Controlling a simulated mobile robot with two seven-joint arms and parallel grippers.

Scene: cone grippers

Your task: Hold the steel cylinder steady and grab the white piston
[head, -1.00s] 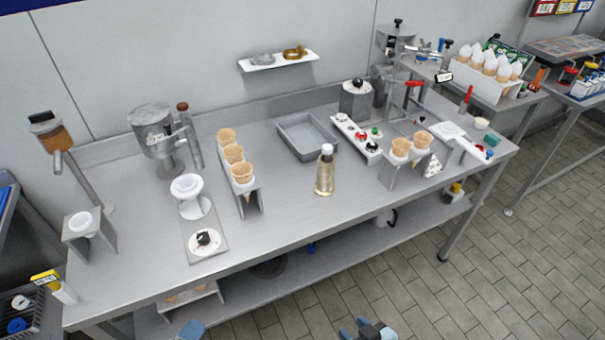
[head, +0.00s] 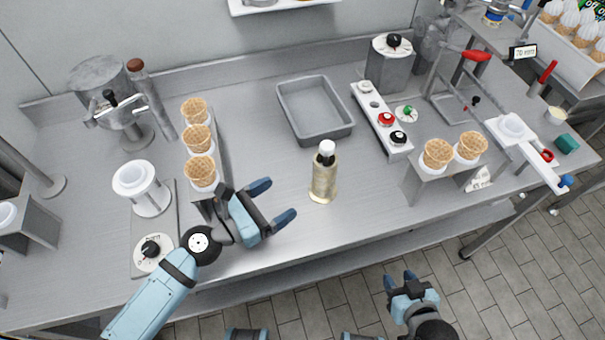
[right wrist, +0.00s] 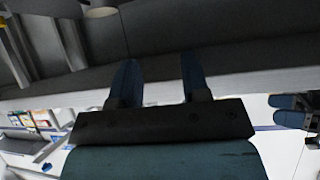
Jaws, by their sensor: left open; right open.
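A shiny, brassy-looking cylinder (head: 322,183) stands upright near the middle of the steel table; it looks like the steel cylinder. The white piston (head: 327,150) shows as a white top sticking out of its upper end. My left gripper (head: 274,203) is open and empty over the table's front part, left of the cylinder and apart from it, its fingers pointing toward it. My right gripper (head: 399,279) is open and empty in front of the table edge, below and right of the cylinder. Its two parted fingers also show in the right wrist view (right wrist: 160,78).
A cone rack (head: 223,165) with waffle cones stands just behind my left gripper. A grey tray (head: 342,130) lies behind the cylinder. A white strip with knobs (head: 370,115) and a second cone stand (head: 415,190) are to the right. The tabletop around the cylinder is clear.

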